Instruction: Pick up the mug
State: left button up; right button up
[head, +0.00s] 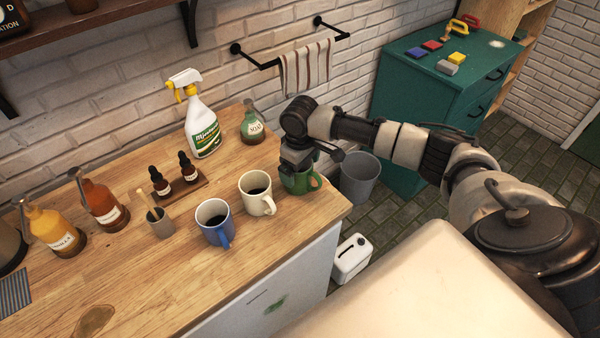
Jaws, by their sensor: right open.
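Three mugs stand upright in a row on the wooden counter. The blue mug (213,226) and the cream mug (256,196) both hold dark liquid. The green mug (301,184) stands at the right end, near the counter's edge. My right gripper (297,168) is open and points down at the green mug, covering part of its rim. Whether its fingers touch the mug or reach inside it cannot be told. The green mug's handle shows on its right side. My left gripper is not in view.
A spray bottle (202,125), a green-labelled bottle (252,127) and a small dropper tray (178,191) stand behind the mugs. Pump bottles, one of them orange (104,206), are at left. The counter's front is mostly clear.

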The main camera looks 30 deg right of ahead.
jog(key=shift+f, duration=0.3)
jog(key=shift+w+f, duration=0.1)
jog(key=shift+f, duration=0.1)
jog(key=shift+r, duration=0.1)
jog(key=c, duration=1)
jog(key=shift+r, duration=0.15)
jog(key=shift+r+b, duration=0.45)
jog(key=shift+r, duration=0.55)
jog(key=shift+s+d+r+b, duration=0.5)
jog(key=shift+s+d+r, duration=0.5)
jog(key=shift+s+r, duration=0.55)
jog(key=shift+s+d+r+b, duration=0.55)
jog(key=shift+s+d+r, duration=0.65)
jog(key=shift+s, duration=0.55)
jog(key=shift+s+d+r+b, duration=0.5)
jog(key=shift+s+d+r, duration=0.35)
jog(key=shift+s+r, duration=0.75)
